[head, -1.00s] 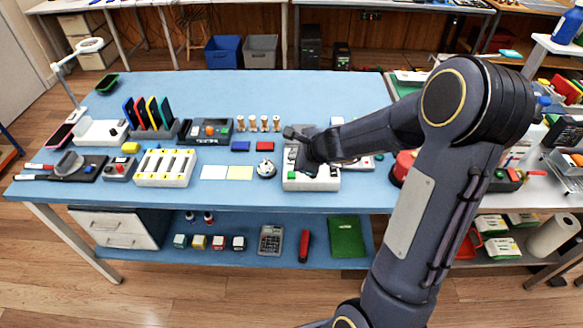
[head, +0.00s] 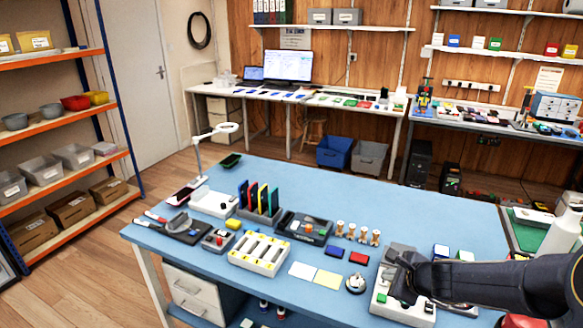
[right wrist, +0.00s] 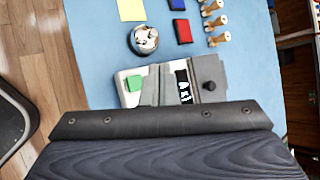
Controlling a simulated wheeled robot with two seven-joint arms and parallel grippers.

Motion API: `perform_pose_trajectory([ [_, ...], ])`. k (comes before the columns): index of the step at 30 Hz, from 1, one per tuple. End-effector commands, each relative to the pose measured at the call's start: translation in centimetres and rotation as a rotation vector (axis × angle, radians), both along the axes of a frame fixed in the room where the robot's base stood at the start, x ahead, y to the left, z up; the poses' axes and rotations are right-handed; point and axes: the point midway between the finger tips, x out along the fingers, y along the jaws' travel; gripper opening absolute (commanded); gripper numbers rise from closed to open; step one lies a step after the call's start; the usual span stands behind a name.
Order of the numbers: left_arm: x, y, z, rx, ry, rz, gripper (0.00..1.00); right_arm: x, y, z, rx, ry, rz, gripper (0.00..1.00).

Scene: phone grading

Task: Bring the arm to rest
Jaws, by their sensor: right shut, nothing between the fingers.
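My right arm comes in from the right in the head view. Its dark right gripper (head: 402,284) hangs over the light grey device (head: 388,303) with a green button at the front right of the blue table. In the right wrist view the gripper body fills the bottom, shut and empty, and hides part of the same grey device (right wrist: 149,86). I cannot tell whether the gripper touches the device. My left gripper is not in view.
An orange shelf rack (head: 70,110) stands at the left. The table's back middle is clear.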

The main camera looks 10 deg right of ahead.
Motion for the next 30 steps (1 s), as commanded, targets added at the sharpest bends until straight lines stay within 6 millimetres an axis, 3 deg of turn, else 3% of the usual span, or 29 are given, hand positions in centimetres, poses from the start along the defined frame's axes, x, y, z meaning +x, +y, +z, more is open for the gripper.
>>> perform_pose_trajectory([
  [2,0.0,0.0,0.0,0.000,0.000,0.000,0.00,-0.9,1.5,2.6,-0.046,-0.056,0.109,0.00],
  [5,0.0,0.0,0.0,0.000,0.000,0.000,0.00,-3.8,4.8,6.7,-0.164,-0.157,0.356,0.00],
  [9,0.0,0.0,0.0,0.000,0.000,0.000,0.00,-11.3,9.9,10.7,-0.418,-0.288,0.786,0.00],
  [12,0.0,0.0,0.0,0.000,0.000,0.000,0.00,-17.1,11.9,11.1,-0.620,-0.332,1.066,0.00],
  [15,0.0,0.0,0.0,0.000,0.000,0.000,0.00,-21.9,12.5,10.2,-0.805,-0.331,1.286,0.00],
  [18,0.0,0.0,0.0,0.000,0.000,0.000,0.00,-25.2,12.1,9.0,-0.946,-0.302,1.438,0.00],
  [23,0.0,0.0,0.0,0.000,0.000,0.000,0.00,-27.4,11.4,7.8,-1.056,-0.260,1.548,0.00],
  [30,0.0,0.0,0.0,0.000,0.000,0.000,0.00,-27.7,11.2,7.7,-1.069,-0.253,1.560,0.00],
])
